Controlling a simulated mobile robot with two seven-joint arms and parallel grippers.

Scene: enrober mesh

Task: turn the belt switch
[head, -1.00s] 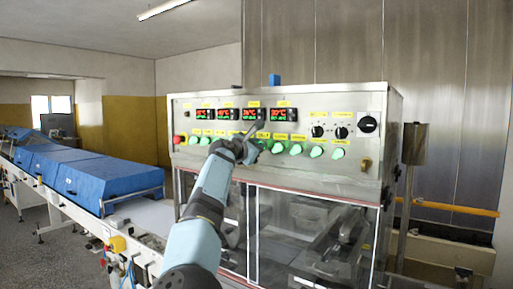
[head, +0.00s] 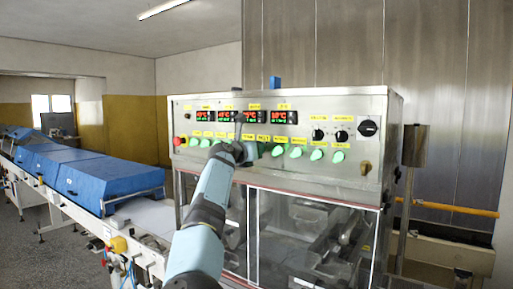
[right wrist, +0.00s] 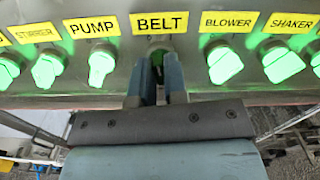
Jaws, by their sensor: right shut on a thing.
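The belt switch (right wrist: 158,54) sits under the yellow BELT label (right wrist: 159,22) in the right wrist view, mostly hidden between my fingers. My right gripper (right wrist: 160,78) reaches up to the panel and is shut on the switch, one finger on each side. No clear green glow shows between the fingers, and the knob's angle cannot be made out. In the head view my right gripper (head: 245,152) is at the row of green switches on the steel control panel (head: 220,101) and covers the belt switch. My left gripper is not in view.
The lit pump switch (right wrist: 101,65) and blower switch (right wrist: 225,64) flank my fingers closely. A red button (head: 179,141) is at the panel's left end, black knobs (head: 342,136) at the right. A conveyor with blue covers (head: 110,178) runs along the left.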

